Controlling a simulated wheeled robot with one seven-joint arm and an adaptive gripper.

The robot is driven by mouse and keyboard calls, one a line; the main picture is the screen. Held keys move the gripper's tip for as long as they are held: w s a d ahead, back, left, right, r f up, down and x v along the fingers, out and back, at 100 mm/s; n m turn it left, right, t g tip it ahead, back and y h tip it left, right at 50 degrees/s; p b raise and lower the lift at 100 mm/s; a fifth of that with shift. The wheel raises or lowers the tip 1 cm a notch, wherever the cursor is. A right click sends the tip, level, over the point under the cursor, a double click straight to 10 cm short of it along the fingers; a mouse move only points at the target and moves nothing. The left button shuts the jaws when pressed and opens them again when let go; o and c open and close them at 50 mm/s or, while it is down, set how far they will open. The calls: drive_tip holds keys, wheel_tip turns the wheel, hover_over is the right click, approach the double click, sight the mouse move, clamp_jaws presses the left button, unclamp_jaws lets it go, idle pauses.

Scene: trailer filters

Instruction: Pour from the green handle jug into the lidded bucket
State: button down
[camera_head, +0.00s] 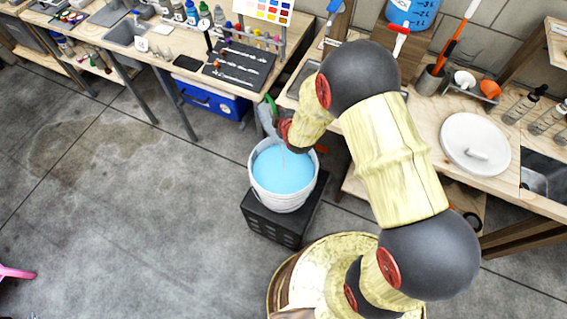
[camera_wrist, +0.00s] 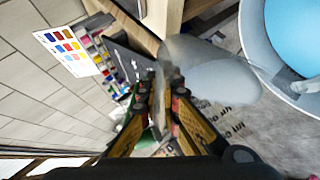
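The green handle jug is a translucent grey-white vessel; its body (camera_wrist: 210,72) fills the middle of the wrist view. In the head view, its green handle (camera_head: 271,106) shows beside my gripper (camera_head: 287,130), at the bucket's far side. My gripper (camera_wrist: 160,95) appears closed around the jug's handle, which is largely hidden between the fingers. The bucket (camera_head: 284,203) is white, open on top and holds light blue liquid; it also shows in the wrist view (camera_wrist: 262,72). I cannot tell how far the jug is tilted or whether anything flows.
The bucket stands on a black crate (camera_head: 272,225). A round white lid (camera_head: 470,135) lies on the right workbench (camera_head: 500,185). A blue bin (camera_head: 213,101) sits under the left bench.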

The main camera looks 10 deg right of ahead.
drive_tip(key=shift+s+f+t+b, duration=0.15)
drive_tip(key=shift+t+b, duration=0.25)
drive_tip(key=shift+b, duration=0.75)
idle(0.8)
idle(0.3)
drive_tip(key=r+p, duration=0.1)
drive_tip(key=p, duration=0.2)
drive_tip(key=r+g+p, duration=0.1)
drive_tip(key=p, duration=0.2)
drive_tip(key=shift+w+g, duration=0.3)
drive_tip(key=shift+w, duration=0.1)
drive_tip(key=shift+w+f+g+p, duration=0.1)
drive_tip(key=shift+f+g+p, duration=0.2)
drive_tip(key=shift+p, duration=0.1)
drive_tip(key=f, duration=0.3)
drive_tip(key=shift+w+f+g, duration=0.15)
drive_tip(key=shift+w+g, duration=0.05)
drive_tip(key=shift+g, duration=0.2)
drive_tip(key=shift+s, duration=0.15)
